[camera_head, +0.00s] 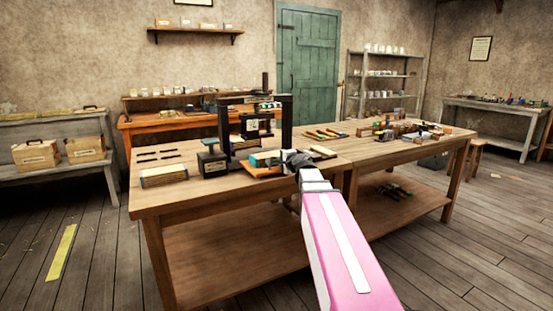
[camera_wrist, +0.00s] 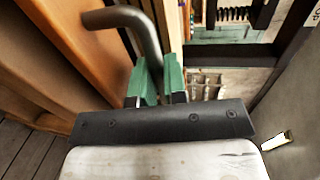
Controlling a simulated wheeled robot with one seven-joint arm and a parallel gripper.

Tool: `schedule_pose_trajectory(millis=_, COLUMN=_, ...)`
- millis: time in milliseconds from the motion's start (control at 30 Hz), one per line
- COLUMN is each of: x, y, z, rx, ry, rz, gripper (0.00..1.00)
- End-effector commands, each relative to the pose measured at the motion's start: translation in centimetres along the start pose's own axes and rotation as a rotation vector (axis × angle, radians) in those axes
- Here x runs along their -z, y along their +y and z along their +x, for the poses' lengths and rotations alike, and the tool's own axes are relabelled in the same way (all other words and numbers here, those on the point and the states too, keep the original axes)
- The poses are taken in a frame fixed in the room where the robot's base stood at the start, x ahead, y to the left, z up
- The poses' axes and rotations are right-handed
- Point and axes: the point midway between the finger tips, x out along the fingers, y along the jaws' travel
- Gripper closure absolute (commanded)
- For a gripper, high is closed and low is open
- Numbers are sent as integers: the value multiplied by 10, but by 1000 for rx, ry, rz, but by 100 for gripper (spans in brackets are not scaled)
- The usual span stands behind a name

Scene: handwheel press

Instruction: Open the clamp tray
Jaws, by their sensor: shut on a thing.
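My gripper (camera_head: 297,161) reaches the front edge of the workbench, just right of the handwheel press (camera_head: 287,120). In the wrist view its green fingertips (camera_wrist: 160,78) are closed around the lower end of a grey bent handle (camera_wrist: 122,17). A low orange-brown tray (camera_head: 258,171) lies on the bench beside the gripper, with a pale green block (camera_head: 265,158) on it. It looks like the clamp tray, but its join to the handle is hidden. I cannot tell how far the tray is open.
The workbench (camera_head: 165,205) has a slatted box (camera_head: 164,175) at its left. A second bench on the right holds several small tools and parts (camera_head: 390,132).

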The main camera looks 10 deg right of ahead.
Motion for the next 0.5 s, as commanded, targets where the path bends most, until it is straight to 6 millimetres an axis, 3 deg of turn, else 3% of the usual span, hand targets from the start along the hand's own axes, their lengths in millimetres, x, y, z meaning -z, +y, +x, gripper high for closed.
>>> schedule_pose_trajectory(millis=133, x=0, y=2, z=-9, rx=-1, ry=-1, rz=0, gripper=100)
schedule_pose_trajectory(millis=500, x=0, y=2, z=-10, rx=-1, ry=-1, rz=-1, gripper=100)
